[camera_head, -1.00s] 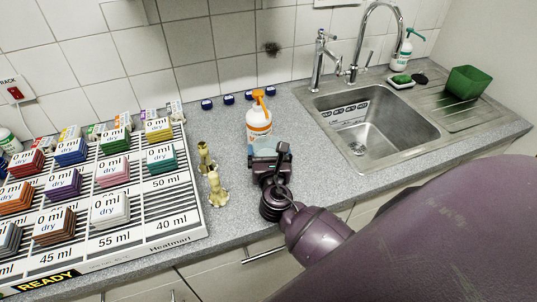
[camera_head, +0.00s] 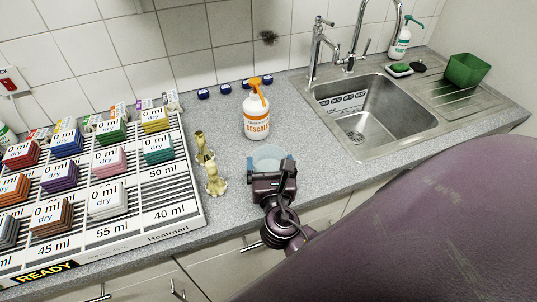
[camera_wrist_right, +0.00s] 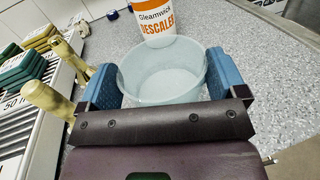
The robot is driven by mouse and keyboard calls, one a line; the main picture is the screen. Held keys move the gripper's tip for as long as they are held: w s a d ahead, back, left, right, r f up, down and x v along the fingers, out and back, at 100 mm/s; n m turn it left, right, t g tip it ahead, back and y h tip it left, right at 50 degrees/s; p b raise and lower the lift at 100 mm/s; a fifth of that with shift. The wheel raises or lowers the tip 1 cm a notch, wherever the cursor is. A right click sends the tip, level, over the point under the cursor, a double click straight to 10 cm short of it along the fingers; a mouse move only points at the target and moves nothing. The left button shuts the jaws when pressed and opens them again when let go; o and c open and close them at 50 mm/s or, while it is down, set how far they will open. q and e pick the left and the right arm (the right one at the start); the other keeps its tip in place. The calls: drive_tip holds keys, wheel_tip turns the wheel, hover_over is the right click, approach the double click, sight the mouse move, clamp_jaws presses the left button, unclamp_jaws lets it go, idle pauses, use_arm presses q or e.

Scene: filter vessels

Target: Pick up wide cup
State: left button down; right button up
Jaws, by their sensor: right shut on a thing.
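The wide cup is a pale, translucent bowl-like cup (camera_wrist_right: 160,75); in the head view its rim (camera_head: 269,154) shows just past my right gripper. My right gripper (camera_head: 271,164) comes in from the lower right over the counter. In the right wrist view its two blue fingers (camera_wrist_right: 165,84) are on either side of the cup, shut on it. The cup looks upright; its near lower part is hidden behind the gripper. I cannot tell whether its base touches the counter. My left gripper is not in view.
A white descaler bottle (camera_head: 257,117) with an orange nozzle stands behind the cup. Yellowish taps or valves (camera_head: 213,178) stand left of the gripper. A rack of coloured blocks (camera_head: 150,215) fills the left. A sink (camera_head: 375,125) is at the right. Grey counter (camera_head: 325,165) lies free between.

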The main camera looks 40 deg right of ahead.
drive_tip(key=v, duration=0.5)
drive_tip(key=shift+s+a+b, duration=0.1)
drive_tip(key=shift+s+b, duration=0.05)
drive_tip(key=shift+b, duration=0.15)
drive_tip(key=shift+v, duration=1.05)
drive_tip(key=shift+s+a, duration=0.25)
drive_tip(key=shift+s, duration=0.1)
idle(0.5)
